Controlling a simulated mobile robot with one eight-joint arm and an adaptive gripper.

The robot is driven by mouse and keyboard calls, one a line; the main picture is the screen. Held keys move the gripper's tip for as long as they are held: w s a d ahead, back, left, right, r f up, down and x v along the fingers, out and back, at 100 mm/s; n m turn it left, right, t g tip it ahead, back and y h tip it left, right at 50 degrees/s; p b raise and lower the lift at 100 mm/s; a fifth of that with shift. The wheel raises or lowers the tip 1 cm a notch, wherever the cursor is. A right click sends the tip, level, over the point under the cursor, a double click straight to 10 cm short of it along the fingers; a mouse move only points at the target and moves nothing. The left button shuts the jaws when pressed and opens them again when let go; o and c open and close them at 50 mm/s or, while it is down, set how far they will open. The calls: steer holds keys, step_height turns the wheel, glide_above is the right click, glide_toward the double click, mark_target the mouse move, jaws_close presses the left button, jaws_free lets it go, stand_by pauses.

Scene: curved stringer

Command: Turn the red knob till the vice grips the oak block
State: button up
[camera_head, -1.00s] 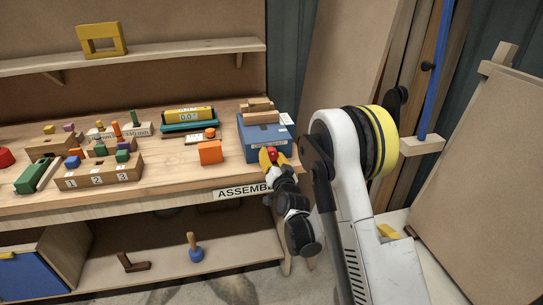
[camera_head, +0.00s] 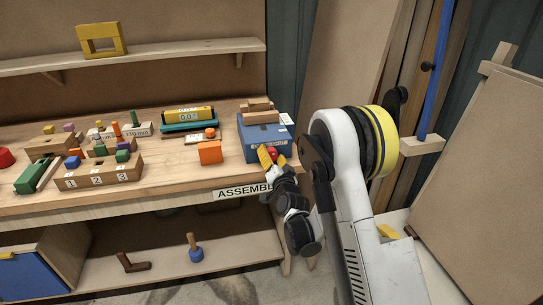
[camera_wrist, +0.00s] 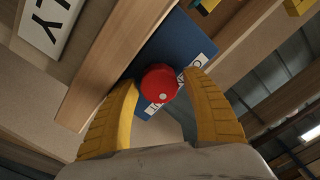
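The blue vice (camera_head: 265,138) stands at the right end of the workbench. Light wooden pieces (camera_head: 259,112) sit on its top; I cannot tell the oak block from the jaws, or whether it is gripped. The red knob (camera_wrist: 159,84) is on the vice's front, facing my gripper. My gripper (camera_wrist: 161,84) has its yellow fingers on both sides of the knob, with narrow gaps showing, so it looks open around it. In the head view, my gripper (camera_head: 270,155) is at the vice's front, partly covering the knob.
The bench edge with its ASSEMBLY sign (camera_head: 243,192) runs just left of my gripper. An orange block (camera_head: 209,152) sits left of the vice. A numbered wooden block (camera_head: 98,175) and other coloured parts lie farther left. A lower shelf (camera_head: 160,268) is beneath the bench.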

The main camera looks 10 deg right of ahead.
mark_target(271, 150)
stand_by(0.3)
step_height(271, 150, up, 10)
stand_by(0.4)
